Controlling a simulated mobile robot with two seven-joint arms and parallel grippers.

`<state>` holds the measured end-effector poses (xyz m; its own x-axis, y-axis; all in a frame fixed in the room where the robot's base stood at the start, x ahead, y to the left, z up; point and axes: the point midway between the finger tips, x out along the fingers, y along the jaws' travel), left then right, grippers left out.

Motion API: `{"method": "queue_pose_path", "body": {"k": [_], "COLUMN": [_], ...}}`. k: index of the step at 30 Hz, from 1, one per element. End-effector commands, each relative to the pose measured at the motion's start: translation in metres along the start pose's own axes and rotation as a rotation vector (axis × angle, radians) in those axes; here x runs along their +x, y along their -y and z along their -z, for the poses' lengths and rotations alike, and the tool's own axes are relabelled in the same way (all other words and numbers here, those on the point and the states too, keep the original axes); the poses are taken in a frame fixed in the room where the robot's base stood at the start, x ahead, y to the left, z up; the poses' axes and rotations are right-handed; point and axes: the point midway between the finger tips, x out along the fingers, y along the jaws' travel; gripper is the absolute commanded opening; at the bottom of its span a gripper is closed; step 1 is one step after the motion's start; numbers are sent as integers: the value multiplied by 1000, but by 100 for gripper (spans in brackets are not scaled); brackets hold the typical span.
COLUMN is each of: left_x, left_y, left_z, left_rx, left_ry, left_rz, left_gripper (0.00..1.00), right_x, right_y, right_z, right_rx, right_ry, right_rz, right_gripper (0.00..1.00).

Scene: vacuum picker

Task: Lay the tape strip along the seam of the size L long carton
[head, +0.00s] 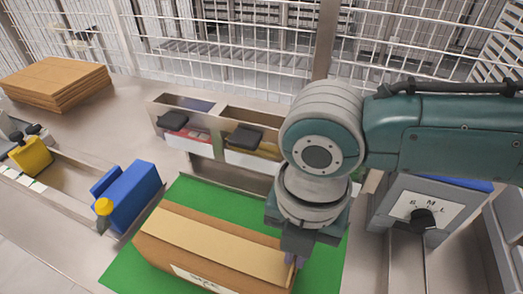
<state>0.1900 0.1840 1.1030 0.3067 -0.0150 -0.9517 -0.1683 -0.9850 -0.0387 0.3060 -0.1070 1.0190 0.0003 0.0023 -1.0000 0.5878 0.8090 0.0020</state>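The long brown carton (213,239) lies on the green mat (190,192) at bottom centre, with its top closed and a white label on its front side. A lengthwise line runs along its top; I cannot make out a separate tape strip there. My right gripper (295,258) points down at the carton's right end, close to or touching its top. A small purplish piece shows below it; I cannot tell if this is a fingertip or something held. The fingers are mostly hidden by the wrist. My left gripper is out of view.
A blue device with a yellow tip (128,197) stands left of the mat. Bins with black scoops (245,138) stand behind it. Flat cardboard (55,82) is stacked at far left. A wire fence closes the back.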

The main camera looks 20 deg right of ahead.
Motion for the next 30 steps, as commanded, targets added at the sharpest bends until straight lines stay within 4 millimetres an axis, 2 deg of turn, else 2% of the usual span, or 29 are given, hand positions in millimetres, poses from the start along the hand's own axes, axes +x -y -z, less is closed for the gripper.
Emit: {"method": "queue_pose_path", "body": {"k": [13,15,23,30], "left_x": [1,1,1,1], "left_y": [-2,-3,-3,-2], "left_z": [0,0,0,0], "left_rx": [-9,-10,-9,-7], "left_ry": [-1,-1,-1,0], "left_rz": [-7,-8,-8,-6], "left_gripper": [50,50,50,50], "right_x": [3,3,3,3], "right_y": [0,0,0,0], "right_z": [0,0,0,0], "right_rx": [0,0,0,0], "right_ry": [0,0,0,0], "right_rz": [0,0,0,0], "right_gripper": [0,11,40,40]}}
